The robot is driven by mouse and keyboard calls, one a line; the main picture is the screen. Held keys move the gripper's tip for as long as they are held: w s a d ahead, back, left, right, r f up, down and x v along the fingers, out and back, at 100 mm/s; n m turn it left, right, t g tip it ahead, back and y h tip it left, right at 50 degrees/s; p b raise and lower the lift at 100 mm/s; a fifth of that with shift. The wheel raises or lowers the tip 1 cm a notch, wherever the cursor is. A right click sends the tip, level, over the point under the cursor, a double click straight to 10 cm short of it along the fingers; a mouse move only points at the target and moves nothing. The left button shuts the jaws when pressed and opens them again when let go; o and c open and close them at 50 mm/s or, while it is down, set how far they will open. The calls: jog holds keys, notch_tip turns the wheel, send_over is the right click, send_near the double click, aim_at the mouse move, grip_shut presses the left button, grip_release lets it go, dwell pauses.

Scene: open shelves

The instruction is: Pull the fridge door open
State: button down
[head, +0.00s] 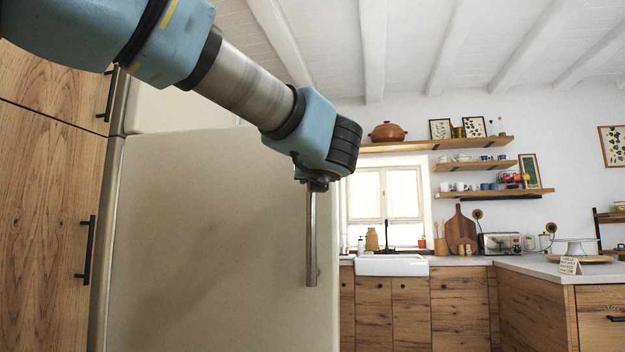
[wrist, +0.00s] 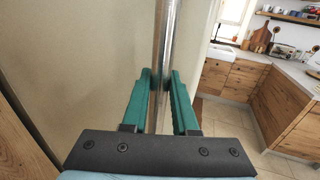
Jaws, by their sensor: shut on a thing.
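The fridge door (head: 215,245) is a large beige panel filling the left middle of the head view. It reaches farther right than the beige upper section (head: 180,108), and looks swung partly out, hinged at the left. The fridge's inside is hidden. The door's handle (head: 311,240) is a vertical metal bar near its right edge. My gripper (wrist: 160,75) has its green fingers on either side of the handle (wrist: 166,35) in the wrist view, shut on it. In the head view the fingers are mostly hidden at the handle's top end.
A wooden cabinet (head: 45,190) with black handles stands left of the fridge. Wooden counters (head: 460,310) with a white sink (head: 391,265) lie behind and to the right. Open tiled floor (wrist: 225,115) shows right of the door in the wrist view.

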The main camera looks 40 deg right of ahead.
jog(key=shift+w+a, duration=0.1)
jog(key=c, duration=0.7)
grip_release()
jog(key=b+v, duration=0.1)
jog(key=v, duration=0.9)
jog(key=shift+s+a, duration=0.2)
jog(key=shift+s, duration=0.15)
